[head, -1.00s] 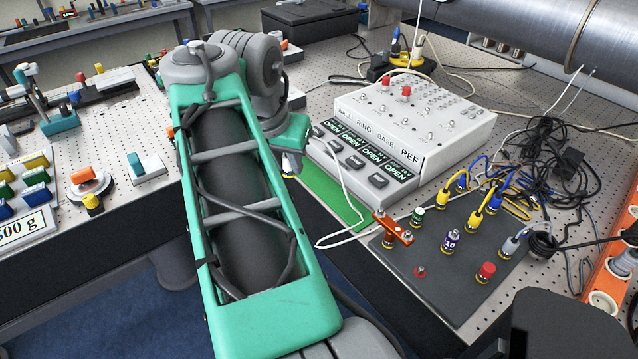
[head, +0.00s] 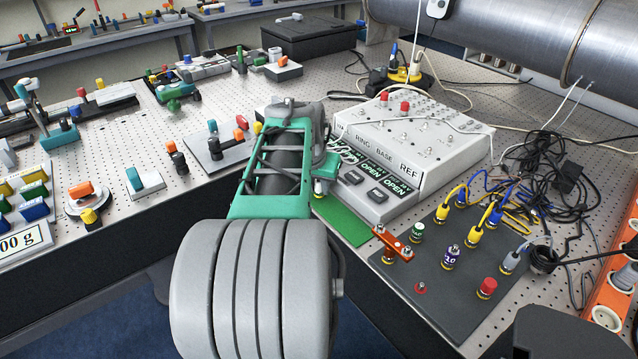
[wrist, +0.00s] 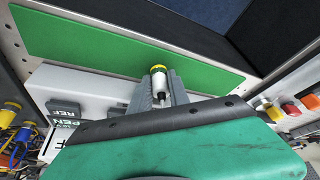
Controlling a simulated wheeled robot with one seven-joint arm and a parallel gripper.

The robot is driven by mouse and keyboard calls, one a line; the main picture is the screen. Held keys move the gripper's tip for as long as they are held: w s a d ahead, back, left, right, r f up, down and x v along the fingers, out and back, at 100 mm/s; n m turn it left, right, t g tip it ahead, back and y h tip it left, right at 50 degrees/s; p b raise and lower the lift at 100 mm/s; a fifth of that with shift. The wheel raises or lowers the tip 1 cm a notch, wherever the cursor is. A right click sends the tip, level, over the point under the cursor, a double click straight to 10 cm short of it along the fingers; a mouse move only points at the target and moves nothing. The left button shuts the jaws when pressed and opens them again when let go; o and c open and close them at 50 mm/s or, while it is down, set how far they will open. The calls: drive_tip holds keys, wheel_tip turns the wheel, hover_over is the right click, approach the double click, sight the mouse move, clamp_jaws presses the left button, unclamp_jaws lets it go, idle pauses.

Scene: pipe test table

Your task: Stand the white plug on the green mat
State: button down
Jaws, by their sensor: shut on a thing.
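My gripper (wrist: 160,92) is shut on the white plug (wrist: 161,80), which has a yellow band at its far end and a metal pin toward my wrist. In the head view the plug (head: 319,187) shows below my gripper (head: 322,178), about upright with its yellow end down. The green mat (wrist: 90,42) is a long strip under the plug in the wrist view; in the head view its bare front part (head: 345,222) shows beside the white box. I cannot tell whether the plug touches the mat. My arm hides the mat's back part in the head view.
The white box (head: 410,140) with switches and label windows stands right beside the mat. A dark board (head: 450,265) with several coloured plugs lies to its front right. Loose cables (head: 560,165) lie at right. The table's front edge runs close to the mat.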

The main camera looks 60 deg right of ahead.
drive_tip(key=shift+f, duration=0.1)
drive_tip(key=c, duration=1.2)
unclamp_jaws()
drive_tip(key=shift+c, duration=0.2)
drive_tip(key=shift+r, duration=0.35)
drive_tip(key=w+v, duration=0.1)
drive_tip(key=v, duration=1.1)
drive_tip(key=w+a+f+n+t+y, duration=0.1)
drive_tip(key=w+a+f+n, duration=0.25)
drive_tip(key=w+a, duration=0.35)
drive_tip(key=w+a+f+n+t+y, duration=0.1)
drive_tip(key=w+a+f+n, duration=0.3)
drive_tip(key=a, duration=0.5)
drive_tip(key=a+f+n+y, duration=0.1)
drive_tip(key=a+f+n, duration=0.3)
drive_tip(key=a, duration=0.7)
drive_tip(key=a+f+n+y, duration=0.1)
drive_tip(key=a+f+n, duration=0.3)
drive_tip(key=a, duration=0.8)
drive_tip(key=shift+f+n+y, duration=0.3)
drive_tip(key=shift+n, duration=0.25)
